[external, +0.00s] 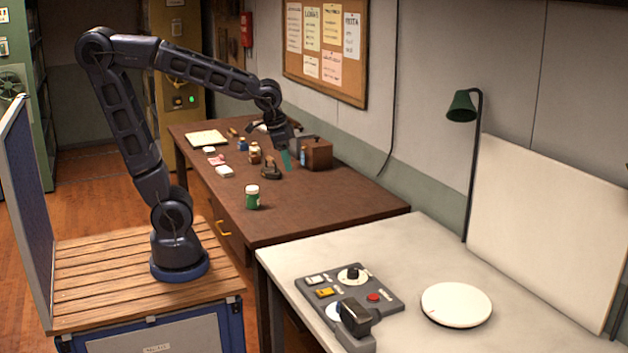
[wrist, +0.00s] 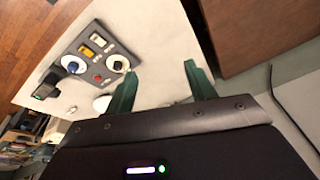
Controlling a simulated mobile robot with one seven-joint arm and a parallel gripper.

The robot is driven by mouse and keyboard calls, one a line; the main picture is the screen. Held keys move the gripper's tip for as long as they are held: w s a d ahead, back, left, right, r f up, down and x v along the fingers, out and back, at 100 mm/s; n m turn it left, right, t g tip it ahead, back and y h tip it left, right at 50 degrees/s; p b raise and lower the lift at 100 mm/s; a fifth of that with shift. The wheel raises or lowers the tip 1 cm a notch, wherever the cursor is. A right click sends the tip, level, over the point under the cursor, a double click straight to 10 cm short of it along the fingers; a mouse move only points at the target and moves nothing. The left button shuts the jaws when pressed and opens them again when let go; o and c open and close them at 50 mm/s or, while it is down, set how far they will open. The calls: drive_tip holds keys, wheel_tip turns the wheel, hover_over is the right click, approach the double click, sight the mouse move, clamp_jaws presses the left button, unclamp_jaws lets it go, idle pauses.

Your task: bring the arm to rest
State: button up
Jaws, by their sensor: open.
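My gripper (external: 286,158) hangs over the far part of the brown desk (external: 330,205), near a wooden box. In the wrist view its two green fingers (wrist: 160,88) are apart with nothing between them. My arm rises from the wooden-topped base at the left, bends at a high elbow and reaches right over the desk. In the external view the gripper partly hides the things behind it, and its height above the desk is hard to tell.
A green jar (external: 252,197), a dark stamp-like object (external: 271,170), small bottles (external: 255,153) and a wooden box (external: 317,154) stand on the desk. The white table (external: 400,255) holds a grey control panel (external: 382,290) and a round white disc (external: 456,304). A lamp (external: 463,106) stands behind.

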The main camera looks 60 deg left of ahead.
drive_tip(key=s+a+r+n+t, duration=0.1)
drive_tip(key=s+a+n, duration=0.3)
drive_tip(key=s+a, duration=0.6)
drive_tip(key=shift+s+a+r+t, duration=0.2)
drive_tip(key=shift+s+a+t, duration=0.15)
drive_tip(key=shift+a, duration=0.55)
